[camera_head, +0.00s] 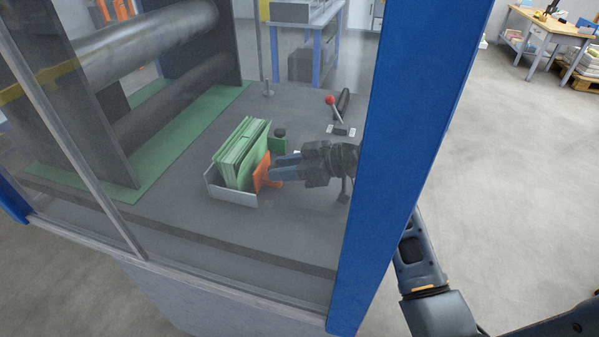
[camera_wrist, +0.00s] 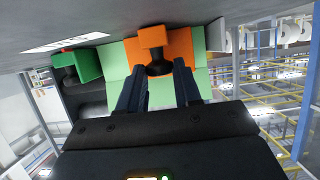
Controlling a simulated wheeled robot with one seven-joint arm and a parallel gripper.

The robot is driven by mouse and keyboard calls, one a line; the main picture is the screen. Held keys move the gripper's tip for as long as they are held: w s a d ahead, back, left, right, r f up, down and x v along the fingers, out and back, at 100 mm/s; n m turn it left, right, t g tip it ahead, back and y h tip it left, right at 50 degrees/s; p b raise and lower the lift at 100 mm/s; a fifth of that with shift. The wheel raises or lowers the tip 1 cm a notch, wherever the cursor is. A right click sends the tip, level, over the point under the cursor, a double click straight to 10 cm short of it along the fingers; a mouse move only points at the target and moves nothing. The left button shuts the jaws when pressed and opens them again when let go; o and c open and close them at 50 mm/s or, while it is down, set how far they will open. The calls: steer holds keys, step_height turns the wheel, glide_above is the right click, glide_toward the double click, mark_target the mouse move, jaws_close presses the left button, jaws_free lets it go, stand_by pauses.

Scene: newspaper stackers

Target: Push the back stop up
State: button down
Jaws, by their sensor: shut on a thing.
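The orange back stop (camera_head: 262,172) is a small upright plate behind a stack of green sheets (camera_head: 237,152) in a grey metal tray (camera_head: 232,196). In the wrist view the back stop (camera_wrist: 181,42) has an orange-ended handle on a dark stem. My gripper (camera_head: 281,166) reaches in from the right, behind the glass. Its two fingers lie on either side of the dark stem in the wrist view (camera_wrist: 158,82), shut on the back stop's handle. The fingers partly hide the plate's right side in the head view.
A green block with a black knob (camera_head: 279,141) stands close behind the fingers. A red-knobbed lever (camera_head: 332,101) is farther back. A blue post (camera_head: 405,130) and glass panes frame the machine, and rollers (camera_head: 150,45) sit at the left. The grey deck in front of the tray is clear.

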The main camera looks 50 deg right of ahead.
steer(key=shift+w+a, duration=0.1)
steer(key=shift+w, duration=0.3)
steer(key=c, duration=0.8)
jaws_free()
steer(key=shift+s, duration=0.1)
steer(key=shift+v, duration=3.85)
